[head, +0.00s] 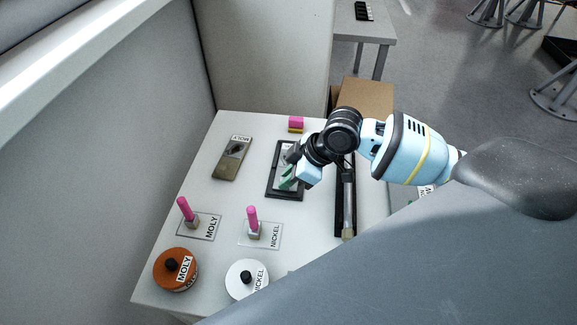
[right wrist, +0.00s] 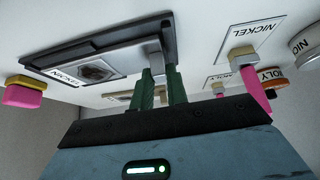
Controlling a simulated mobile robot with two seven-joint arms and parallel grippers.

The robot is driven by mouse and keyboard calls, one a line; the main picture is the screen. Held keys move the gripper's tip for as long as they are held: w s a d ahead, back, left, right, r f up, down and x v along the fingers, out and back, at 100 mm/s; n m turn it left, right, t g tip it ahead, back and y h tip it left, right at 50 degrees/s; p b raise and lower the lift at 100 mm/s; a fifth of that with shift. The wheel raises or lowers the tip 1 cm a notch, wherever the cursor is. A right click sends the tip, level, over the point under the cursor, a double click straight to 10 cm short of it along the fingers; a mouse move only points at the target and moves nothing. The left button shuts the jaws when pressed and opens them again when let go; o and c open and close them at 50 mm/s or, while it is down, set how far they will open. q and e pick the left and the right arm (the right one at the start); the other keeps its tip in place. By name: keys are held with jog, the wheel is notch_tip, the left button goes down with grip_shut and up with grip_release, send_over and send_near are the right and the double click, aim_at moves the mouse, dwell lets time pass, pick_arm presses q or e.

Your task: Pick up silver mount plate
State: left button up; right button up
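The silver mount plate (right wrist: 125,62) carries a NICKEL label and a dark window. It lies in a black tray (right wrist: 166,34), which also shows in the head view (head: 284,195). A raised grey block stands at the plate's near end. My right gripper (right wrist: 161,72) has its green fingers at that block, with a narrow gap between them. I cannot tell whether they press on it. In the head view my right gripper (head: 287,180) hides much of the plate. My left gripper is not in view.
A brown MOLY plate (head: 229,166) lies left of the tray. Two pink-handled tools (head: 185,209) (head: 252,216) stand on clear labelled plates in front. An orange MOLY pot (head: 176,280) and white NICKEL pot (head: 240,284) are nearer. A pink-yellow block (head: 296,123) is behind.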

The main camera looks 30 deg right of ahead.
grip_shut()
jog(key=shift+r, duration=0.1)
notch_tip(320, 180, up, 11)
jog(key=a+m+t+h, duration=0.1)
jog(key=m+h, duration=0.4)
jog(key=m, duration=0.5)
jog(key=shift+s+a+r+m+t+p, duration=0.15)
jog(key=shift+s+a+m+t+p, duration=0.15)
jog(key=shift+t, duration=0.5)
